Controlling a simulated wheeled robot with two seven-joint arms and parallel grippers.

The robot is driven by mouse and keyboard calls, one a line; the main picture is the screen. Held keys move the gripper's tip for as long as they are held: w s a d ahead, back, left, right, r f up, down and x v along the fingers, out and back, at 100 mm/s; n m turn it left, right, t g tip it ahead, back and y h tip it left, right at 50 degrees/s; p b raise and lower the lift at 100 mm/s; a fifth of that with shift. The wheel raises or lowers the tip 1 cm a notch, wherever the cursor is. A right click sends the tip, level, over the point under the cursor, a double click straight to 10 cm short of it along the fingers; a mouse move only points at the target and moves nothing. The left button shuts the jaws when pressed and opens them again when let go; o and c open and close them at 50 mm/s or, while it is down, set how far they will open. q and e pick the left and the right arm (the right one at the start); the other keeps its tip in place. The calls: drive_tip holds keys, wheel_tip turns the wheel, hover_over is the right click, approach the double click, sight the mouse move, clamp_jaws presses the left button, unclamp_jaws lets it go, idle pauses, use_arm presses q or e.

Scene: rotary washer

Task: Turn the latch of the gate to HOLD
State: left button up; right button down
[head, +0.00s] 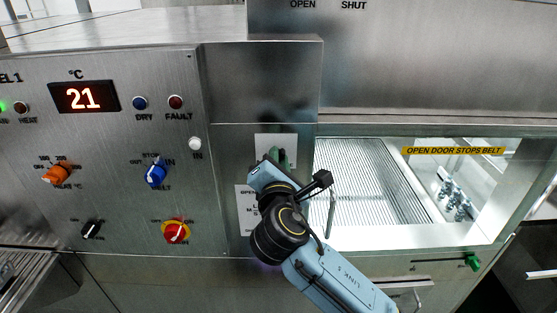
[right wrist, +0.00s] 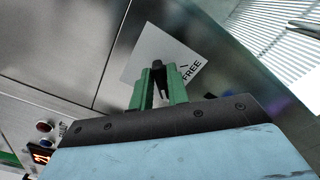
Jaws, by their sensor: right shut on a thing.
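The latch (right wrist: 158,66) is a dark knob on a white label plate (right wrist: 140,50), seen in the right wrist view. The word FREE with a short mark shows on the plate; the word HOLD is not visible. My right gripper (right wrist: 158,84) has green fingers and is shut on the latch. In the head view the plate (head: 268,142) shows above my right gripper (head: 283,158), whose arm comes up from the lower right. My wrist hides the latch in this view. My left gripper is not in view.
A control panel (head: 120,200) with a red 21 display (head: 83,97) and several knobs is left of my right arm. The washer opening with a ribbed belt (head: 370,180) lies to the right. A green knob (head: 473,263) sits at the lower right.

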drive_tip(key=c, duration=1.5)
unclamp_jaws()
drive_tip(key=s+b, duration=0.1)
drive_tip(key=s, duration=1.2)
drive_tip(key=shift+s+b, duration=0.25)
drive_tip(key=shift+b, duration=0.15)
